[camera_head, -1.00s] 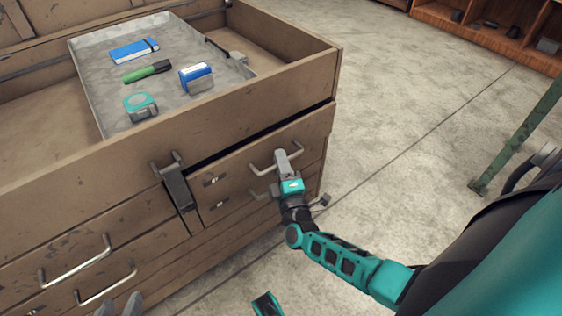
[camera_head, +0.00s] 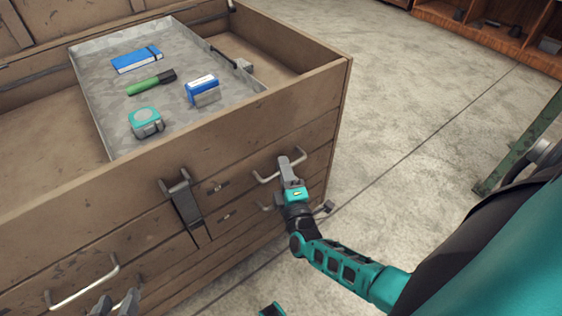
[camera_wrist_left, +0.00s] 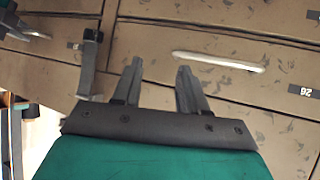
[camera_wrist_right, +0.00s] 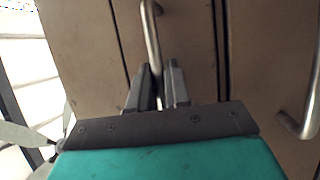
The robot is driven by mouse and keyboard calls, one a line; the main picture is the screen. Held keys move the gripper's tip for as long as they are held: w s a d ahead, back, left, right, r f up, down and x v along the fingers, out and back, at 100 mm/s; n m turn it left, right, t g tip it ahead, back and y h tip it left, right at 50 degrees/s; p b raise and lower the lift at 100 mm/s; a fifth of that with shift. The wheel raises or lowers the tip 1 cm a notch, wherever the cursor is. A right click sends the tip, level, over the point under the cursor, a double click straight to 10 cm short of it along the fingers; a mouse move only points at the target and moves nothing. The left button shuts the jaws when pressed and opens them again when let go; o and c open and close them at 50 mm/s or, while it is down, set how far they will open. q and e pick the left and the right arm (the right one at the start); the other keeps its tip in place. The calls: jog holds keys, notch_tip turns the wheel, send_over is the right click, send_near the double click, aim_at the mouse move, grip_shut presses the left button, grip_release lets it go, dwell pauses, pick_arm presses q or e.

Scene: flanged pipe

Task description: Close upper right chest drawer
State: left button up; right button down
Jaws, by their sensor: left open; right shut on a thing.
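The chest's upper right drawer (camera_head: 245,168) has a brown front that looks flush with the chest, with no dark gap along its top. My right gripper (camera_head: 286,165) is at this drawer and shut on its metal handle (camera_head: 262,181). The right wrist view shows the handle (camera_wrist_right: 151,32) running down to the closed fingers (camera_wrist_right: 160,88). My left gripper (camera_head: 117,303) is open and empty at the lower left of the head view. In the left wrist view its fingers (camera_wrist_left: 158,85) are apart, near another drawer's handle (camera_wrist_left: 218,61).
A metal tray (camera_head: 92,92) on the chest top holds a blue notebook (camera_head: 137,60), green marker (camera_head: 150,83), teal tape measure (camera_head: 146,121) and blue-and-white box (camera_head: 202,89). A latch (camera_head: 183,200) hangs left of the drawer. Open floor (camera_head: 420,120) lies right.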

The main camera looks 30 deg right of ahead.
jog(key=shift+w+r, duration=0.15)
jog(key=shift+w, duration=0.1)
jog(key=c, duration=1.2)
grip_release()
pick_arm(q)
jog(key=shift+s+f, duration=0.2)
jog(key=shift+f, duration=0.15)
pick_arm(e)
jog(key=shift+o, duration=0.2)
jog(key=shift+s+f, duration=0.1)
jog(key=shift+f, duration=0.2)
pick_arm(q)
jog(key=shift+a, duration=0.15)
pick_arm(e)
jog(key=shift+s, duration=0.1)
